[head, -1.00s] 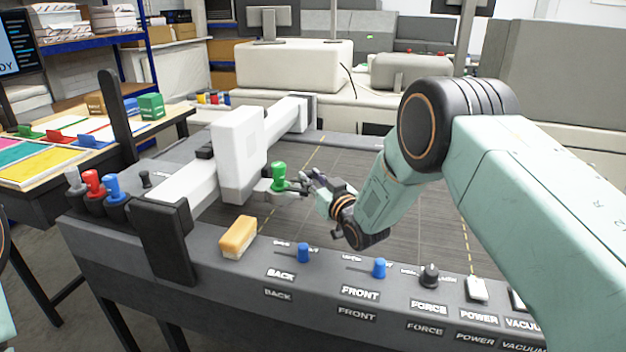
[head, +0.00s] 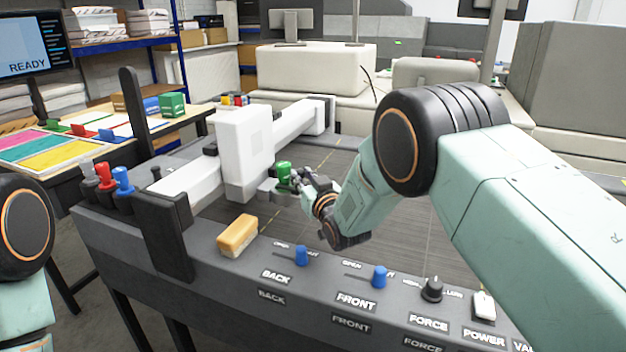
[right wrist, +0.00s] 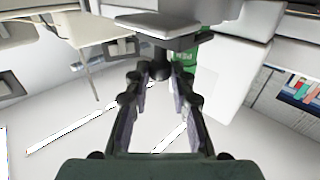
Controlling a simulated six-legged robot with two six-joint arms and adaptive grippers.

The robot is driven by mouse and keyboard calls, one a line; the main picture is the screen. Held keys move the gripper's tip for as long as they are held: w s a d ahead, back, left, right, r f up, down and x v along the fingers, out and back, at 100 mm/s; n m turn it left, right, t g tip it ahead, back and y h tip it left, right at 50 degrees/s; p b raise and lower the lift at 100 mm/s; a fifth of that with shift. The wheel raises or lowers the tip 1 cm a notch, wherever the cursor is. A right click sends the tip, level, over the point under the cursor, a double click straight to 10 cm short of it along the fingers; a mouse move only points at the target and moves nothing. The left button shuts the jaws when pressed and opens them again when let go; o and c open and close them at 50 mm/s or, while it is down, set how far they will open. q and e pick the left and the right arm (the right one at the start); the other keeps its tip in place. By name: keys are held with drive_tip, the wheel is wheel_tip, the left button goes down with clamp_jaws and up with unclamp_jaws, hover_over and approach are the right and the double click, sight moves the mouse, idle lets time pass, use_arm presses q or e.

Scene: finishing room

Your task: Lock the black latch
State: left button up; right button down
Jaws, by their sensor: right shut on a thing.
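The white carriage head (head: 243,150) on the white beam carries a green-capped tool (head: 283,170) in a grey holder (head: 268,189). My right gripper (head: 294,181) reaches in from the right, beside the holder and green tool. In the right wrist view, its two fingers (right wrist: 159,84) close around a small black latch (right wrist: 160,64) below the grey holder plate (right wrist: 165,22). The green tool (right wrist: 186,58) stands just behind it. The latch is mostly hidden by the fingers in the head view. My left gripper is out of frame; only part of that arm shows.
Below the arm is the dark flat bed (head: 395,220). The front rail holds a yellow block (head: 238,236), blue knobs (head: 302,256), a black force knob (head: 432,289) and a power switch (head: 484,304). Grey, red and blue tools (head: 104,176) stand at left. A screen (head: 36,45) reads READY.

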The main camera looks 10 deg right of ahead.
drive_tip(key=shift+w+a+r, duration=0.15)
drive_tip(key=shift+a+r, duration=0.1)
drive_tip(key=shift+r, duration=0.05)
drive_tip(key=c, duration=1.5)
unclamp_jaws()
drive_tip(key=shift+f, duration=0.1)
drive_tip(key=o, duration=0.3)
drive_tip(key=shift+w+f, duration=0.1)
drive_tip(key=shift+f, duration=0.05)
drive_tip(key=shift+o, duration=0.2)
drive_tip(key=shift+a, duration=0.15)
drive_tip(key=shift+s+d, duration=0.3)
drive_tip(key=shift+s, duration=0.15)
drive_tip(key=s+d, duration=0.1)
drive_tip(key=s, duration=1)
drive_tip(key=shift+d, duration=0.4)
